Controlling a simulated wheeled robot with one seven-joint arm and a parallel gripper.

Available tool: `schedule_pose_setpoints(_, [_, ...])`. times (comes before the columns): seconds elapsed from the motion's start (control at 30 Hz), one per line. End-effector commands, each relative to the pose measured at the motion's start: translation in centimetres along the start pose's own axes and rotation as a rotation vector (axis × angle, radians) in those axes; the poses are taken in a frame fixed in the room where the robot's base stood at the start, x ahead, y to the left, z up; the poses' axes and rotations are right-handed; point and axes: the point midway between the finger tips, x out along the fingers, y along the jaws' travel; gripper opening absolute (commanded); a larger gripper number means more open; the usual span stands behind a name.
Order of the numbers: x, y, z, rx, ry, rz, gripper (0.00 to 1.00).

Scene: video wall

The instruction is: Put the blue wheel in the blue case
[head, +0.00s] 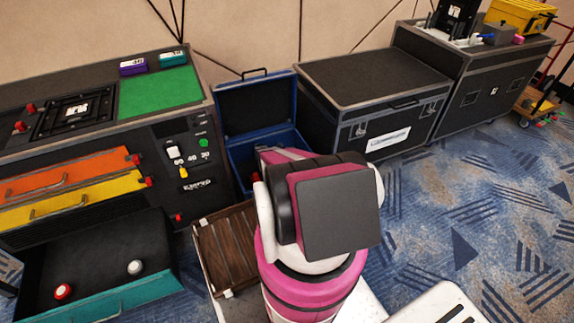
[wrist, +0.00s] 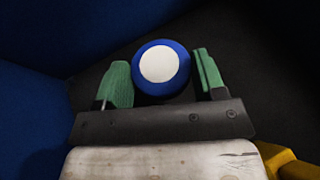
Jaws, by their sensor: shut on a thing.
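The blue wheel (wrist: 181,82), with a white round hub, is in the wrist view between the green fingers of my gripper (wrist: 160,62). My gripper is shut on it. Blue walls of the blue case (wrist: 35,110) fill the left side of that view, with a dark surface beyond the wheel. In the head view the blue case (head: 236,156) stands open against the wall, its lid raised at the back. My arm reaches over its front part. My gripper and the wheel are hidden behind the arm there, so the wheel's height above the case floor cannot be told.
A black console (head: 185,148) with an open teal drawer (head: 100,262) is at left; red and white knobs lie in the drawer. A brown slatted crate (head: 225,250) sits before the case. A closed black case (head: 375,90) stands to its right. Carpet at right is clear.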

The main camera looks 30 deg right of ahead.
Motion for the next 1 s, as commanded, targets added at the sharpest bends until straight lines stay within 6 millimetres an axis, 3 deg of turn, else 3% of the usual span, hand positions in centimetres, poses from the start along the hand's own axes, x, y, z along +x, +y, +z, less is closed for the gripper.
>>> schedule_pose_setpoints(0.23, [1.2, 0.1, -2.9, 0.000, 0.000, 0.000, 0.37])
schedule_pose_setpoints(0.63, [1.4, 0.0, -3.3, 0.000, 0.000, 0.000, 0.37])
schedule_pose_setpoints(0.67, [1.4, 0.0, -3.4, 0.000, 0.000, 0.000, 0.67])
schedule_pose_setpoints(0.73, [1.4, 0.0, -3.3, 0.000, 0.001, 0.001, 0.90])
schedule_pose_setpoints(1.0, [1.4, 0.0, -3.3, 0.000, 0.000, 0.000, 0.90])
